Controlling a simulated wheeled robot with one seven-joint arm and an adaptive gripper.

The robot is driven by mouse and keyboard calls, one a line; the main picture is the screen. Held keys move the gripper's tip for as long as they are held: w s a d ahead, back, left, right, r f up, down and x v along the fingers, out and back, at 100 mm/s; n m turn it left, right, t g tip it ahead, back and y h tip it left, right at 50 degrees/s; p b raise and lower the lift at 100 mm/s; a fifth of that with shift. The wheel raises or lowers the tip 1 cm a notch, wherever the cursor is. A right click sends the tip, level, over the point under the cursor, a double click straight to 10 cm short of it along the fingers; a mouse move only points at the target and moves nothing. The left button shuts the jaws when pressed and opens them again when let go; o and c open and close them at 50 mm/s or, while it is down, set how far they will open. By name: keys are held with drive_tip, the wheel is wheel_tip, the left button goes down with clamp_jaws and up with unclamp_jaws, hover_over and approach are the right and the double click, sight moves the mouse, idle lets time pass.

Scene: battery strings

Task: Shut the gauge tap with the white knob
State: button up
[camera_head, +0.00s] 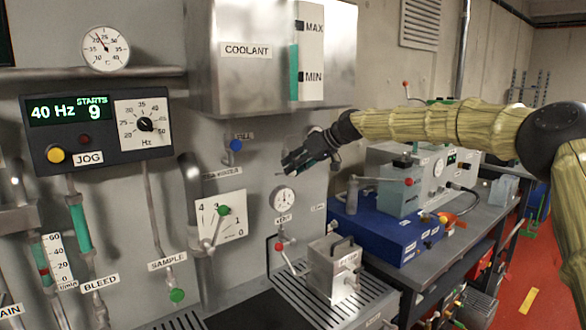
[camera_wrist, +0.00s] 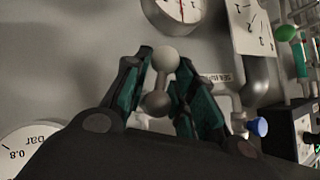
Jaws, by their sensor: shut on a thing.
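The gauge tap shows in the wrist view as a short lever with a pale white knob (camera_wrist: 165,59) at one end and a darker round hub (camera_wrist: 156,103) at the other. My gripper (camera_wrist: 165,63) is shut on the white knob, with one green-padded finger on each side of it. In the head view my gripper (camera_head: 297,163) is at the wall panel, just above a small round dial (camera_head: 284,198). There the gripper hides the tap and its knob. A larger dial marked bar (camera_wrist: 28,148) lies at the lower left of the wrist view.
A blue knob (camera_head: 236,145) is left of my gripper. A green-knobbed lever (camera_head: 223,211) on a numbered plate and a red-knobbed lever (camera_head: 279,247) are below. The steel coolant tank (camera_head: 245,75) hangs above. A blue case (camera_head: 375,228) stands on the bench at right.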

drive_tip(key=shift+w+d+f+n+t+h, duration=0.15)
drive_tip(key=shift+n+t+h, duration=0.25)
drive_tip(key=shift+h, duration=0.35)
drive_tip(key=shift+d+f+n+t+h, duration=0.1)
drive_tip(key=shift+n+t+h, duration=0.3)
drive_tip(key=shift+h, duration=0.35)
drive_tip(key=o, duration=1)
drive_tip(key=shift+c, duration=0.2)
drive_tip(key=shift+r, duration=0.15)
drive_tip(key=v, duration=1.2)
